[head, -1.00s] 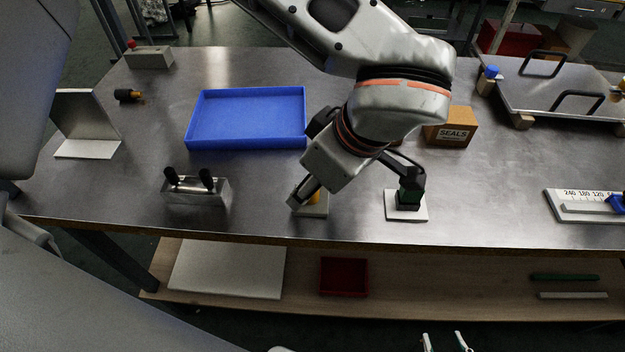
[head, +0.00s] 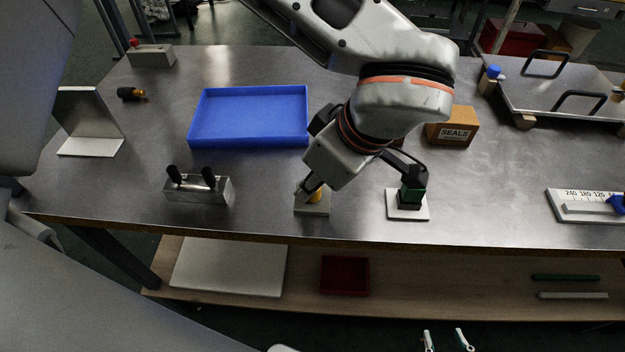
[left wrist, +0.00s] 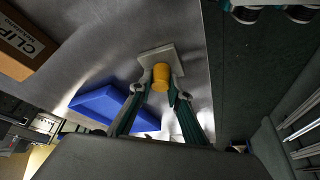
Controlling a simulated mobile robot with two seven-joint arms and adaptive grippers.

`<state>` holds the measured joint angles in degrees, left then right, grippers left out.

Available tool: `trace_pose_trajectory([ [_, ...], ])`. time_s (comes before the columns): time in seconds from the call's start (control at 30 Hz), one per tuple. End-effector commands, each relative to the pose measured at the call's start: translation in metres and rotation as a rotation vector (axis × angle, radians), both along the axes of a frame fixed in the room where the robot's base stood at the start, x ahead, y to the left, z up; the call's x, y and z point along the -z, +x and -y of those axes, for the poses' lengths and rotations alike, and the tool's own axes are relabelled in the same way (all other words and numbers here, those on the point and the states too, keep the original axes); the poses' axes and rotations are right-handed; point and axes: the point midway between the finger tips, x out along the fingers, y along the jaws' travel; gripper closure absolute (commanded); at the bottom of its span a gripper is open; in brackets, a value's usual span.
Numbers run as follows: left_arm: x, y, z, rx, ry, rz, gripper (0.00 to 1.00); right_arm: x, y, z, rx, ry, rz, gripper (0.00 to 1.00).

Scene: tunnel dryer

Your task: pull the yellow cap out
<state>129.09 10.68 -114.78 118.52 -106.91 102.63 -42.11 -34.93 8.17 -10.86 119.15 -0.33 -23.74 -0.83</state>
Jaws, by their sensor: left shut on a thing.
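The yellow cap (head: 318,194) is at a small pale block (head: 312,209) near the table's front edge. The cap also shows in the left wrist view (left wrist: 161,77), upright against the pale block (left wrist: 158,54). My left gripper (left wrist: 163,84) is shut on the cap, with a fingertip on each side of it. In the head view its wrist hides part of the cap and one finger. I cannot tell whether the cap is still seated in the block. My right gripper (head: 445,339) is open and empty, low at the bottom edge, in front of the table.
A green and black piece stands on a white plate (head: 394,213) right of the pale block. A metal block with black knobs (head: 200,190) is to the left.

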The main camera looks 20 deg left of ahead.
Motion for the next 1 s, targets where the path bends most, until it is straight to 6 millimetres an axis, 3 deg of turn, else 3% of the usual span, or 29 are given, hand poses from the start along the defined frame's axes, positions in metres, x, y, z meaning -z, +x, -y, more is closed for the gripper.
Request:
trace_pose_trajectory([
  [1.0,-0.0082,0.0002,0.0001,-0.001,0.000,0.001,1.00,-0.0108,0.0057,0.0004,-0.001,-0.001,0.016,0.60],
])
